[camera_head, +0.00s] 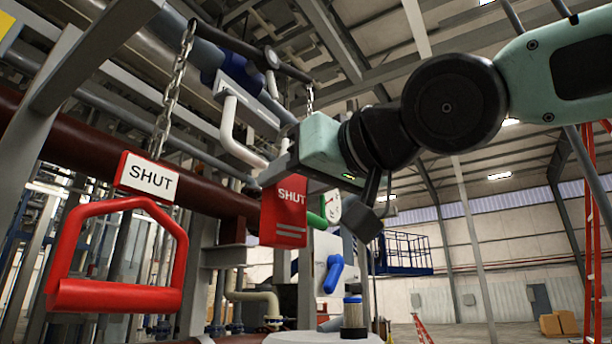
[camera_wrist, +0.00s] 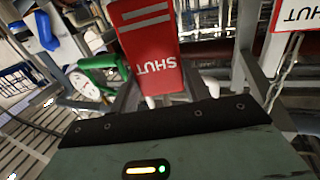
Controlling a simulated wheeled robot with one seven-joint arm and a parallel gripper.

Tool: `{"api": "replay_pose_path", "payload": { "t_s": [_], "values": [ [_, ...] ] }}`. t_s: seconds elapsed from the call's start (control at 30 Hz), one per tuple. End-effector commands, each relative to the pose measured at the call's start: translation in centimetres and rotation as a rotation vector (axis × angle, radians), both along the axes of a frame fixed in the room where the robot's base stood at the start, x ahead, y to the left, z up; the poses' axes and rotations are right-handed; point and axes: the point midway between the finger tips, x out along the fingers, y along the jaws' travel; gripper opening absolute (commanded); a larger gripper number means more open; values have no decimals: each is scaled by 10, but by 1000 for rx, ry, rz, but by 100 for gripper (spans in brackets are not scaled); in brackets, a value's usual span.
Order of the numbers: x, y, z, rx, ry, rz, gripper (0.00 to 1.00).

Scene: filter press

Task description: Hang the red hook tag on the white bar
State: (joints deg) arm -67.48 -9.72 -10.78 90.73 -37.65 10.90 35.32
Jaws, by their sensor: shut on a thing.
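The red hook tag (camera_head: 284,212), marked SHUT, hangs flat side out below my gripper (camera_head: 278,172) in the head view. In the wrist view the tag (camera_wrist: 147,50) stands just beyond my gripper (camera_wrist: 178,98), its lettering upside down. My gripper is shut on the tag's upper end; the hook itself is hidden. The white bar (camera_head: 229,128) is a bent white rod on a pale bracket, up and left of my gripper in the head view. The tag appears apart from the bar, though depth between them is hard to judge.
A red handle (camera_head: 115,297) and a white SHUT sign (camera_head: 149,178) hang on a chain (camera_head: 173,88) at the left. A dark red pipe (camera_head: 90,150) runs behind the tag. A blue valve lever (camera_head: 333,273) is below right. Open hall lies at the right.

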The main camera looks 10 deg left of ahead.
Motion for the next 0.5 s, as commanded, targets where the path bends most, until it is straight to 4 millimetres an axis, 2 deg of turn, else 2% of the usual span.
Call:
{"api": "replay_pose_path", "payload": {
  "t_s": [0.5],
  "values": [
    [11,28,0,-1,1,0,23]
  ]
}}
